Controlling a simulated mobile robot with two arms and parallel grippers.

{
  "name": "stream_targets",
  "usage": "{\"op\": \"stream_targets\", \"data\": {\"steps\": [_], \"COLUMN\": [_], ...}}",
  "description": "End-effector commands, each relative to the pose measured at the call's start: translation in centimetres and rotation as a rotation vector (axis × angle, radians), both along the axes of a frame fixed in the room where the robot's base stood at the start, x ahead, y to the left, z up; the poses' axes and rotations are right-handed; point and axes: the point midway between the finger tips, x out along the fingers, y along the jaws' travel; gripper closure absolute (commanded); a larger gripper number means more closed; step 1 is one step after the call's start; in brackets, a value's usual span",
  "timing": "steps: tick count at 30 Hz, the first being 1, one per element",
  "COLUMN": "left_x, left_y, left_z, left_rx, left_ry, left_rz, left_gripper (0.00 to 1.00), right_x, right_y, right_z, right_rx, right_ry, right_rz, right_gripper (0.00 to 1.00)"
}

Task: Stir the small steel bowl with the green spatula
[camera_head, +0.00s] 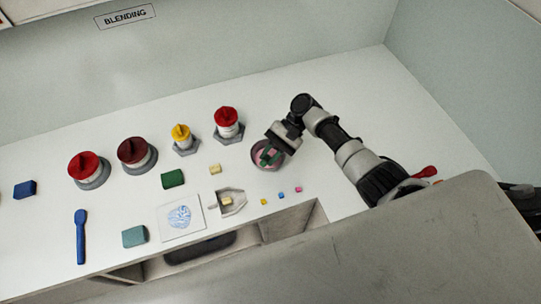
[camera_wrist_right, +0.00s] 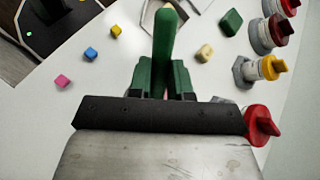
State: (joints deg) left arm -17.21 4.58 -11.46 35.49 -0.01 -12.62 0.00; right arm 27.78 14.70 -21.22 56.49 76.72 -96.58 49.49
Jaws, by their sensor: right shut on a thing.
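The small steel bowl (camera_head: 254,161) stands on the white counter, right of the middle, with something pinkish in it. My right gripper (camera_head: 274,148) is over the bowl, its arm coming in from the right. It is shut on the green spatula (camera_wrist_right: 165,35), whose green handle rises between the fingers in the right wrist view. The spatula's lower end is hidden. My left gripper is not in view.
Red-topped and yellow-topped containers (camera_head: 181,138) line the back. A dark green block (camera_head: 173,179), a cream block (camera_head: 215,169), a scoop (camera_head: 239,207), a printed card (camera_head: 192,232) and small coloured cubes (camera_head: 281,195) lie left and in front. A blue spatula (camera_head: 81,238) lies far left.

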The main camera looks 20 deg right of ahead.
Motion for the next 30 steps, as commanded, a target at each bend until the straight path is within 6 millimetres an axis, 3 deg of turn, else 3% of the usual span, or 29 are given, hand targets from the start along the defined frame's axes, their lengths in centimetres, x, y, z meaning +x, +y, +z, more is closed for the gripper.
{"op": "stream_targets", "data": {"steps": [14,30], "left_x": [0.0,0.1], "left_y": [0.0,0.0], "left_z": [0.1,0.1], "left_rx": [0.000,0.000], "left_ry": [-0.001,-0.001], "left_rz": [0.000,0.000], "left_gripper": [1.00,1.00], "right_x": [-0.1,-0.1], "right_y": [0.3,0.3], "right_z": [0.0,3.6], "right_rx": [-0.001,-0.001], "right_ry": [0.002,0.000], "right_rz": [0.000,0.001], "right_gripper": [1.00,1.00]}}
